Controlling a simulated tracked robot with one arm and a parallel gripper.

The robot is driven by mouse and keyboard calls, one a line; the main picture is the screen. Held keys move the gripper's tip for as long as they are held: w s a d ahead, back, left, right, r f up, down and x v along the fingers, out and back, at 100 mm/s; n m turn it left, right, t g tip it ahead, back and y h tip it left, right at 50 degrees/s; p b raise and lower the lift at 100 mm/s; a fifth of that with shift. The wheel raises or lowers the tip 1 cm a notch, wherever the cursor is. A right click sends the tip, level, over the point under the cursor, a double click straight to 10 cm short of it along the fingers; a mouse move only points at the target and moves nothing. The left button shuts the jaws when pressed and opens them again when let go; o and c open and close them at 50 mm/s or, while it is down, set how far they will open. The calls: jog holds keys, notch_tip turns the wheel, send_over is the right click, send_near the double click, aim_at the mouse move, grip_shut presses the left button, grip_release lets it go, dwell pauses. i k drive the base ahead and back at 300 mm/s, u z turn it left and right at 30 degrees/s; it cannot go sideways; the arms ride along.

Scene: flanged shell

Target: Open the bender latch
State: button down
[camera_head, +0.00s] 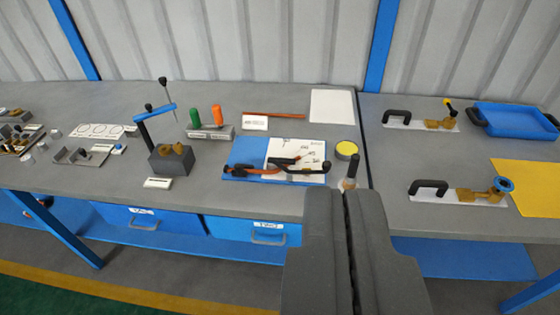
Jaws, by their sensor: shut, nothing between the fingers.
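What looks like the bender (172,160) stands on the grey bench at left of centre, a dark block with brass-coloured round parts on top. A blue arm (158,112) rises from it, with upright dark rods that end in black knobs. I cannot make out which small part is the latch. My gripper (345,193) is at the lower right of centre, its two thick dark grey fingers shut and empty. It is apart from the bender, well to its right and nearer the camera.
A blue clipboard (240,155) with paper and curved-handled tools lies between bender and gripper. A rack with green and orange handles (212,132) stands behind. A yellow-topped tin (346,150) and a black-handled upright tool (351,172) are just beyond my fingers. Blue drawers (250,230) hang below.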

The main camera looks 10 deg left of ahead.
aim_at(239, 170)
jog(key=k, duration=0.45)
jog(key=z, duration=0.05)
jog(key=i, duration=1.5)
jog(key=u, duration=0.65)
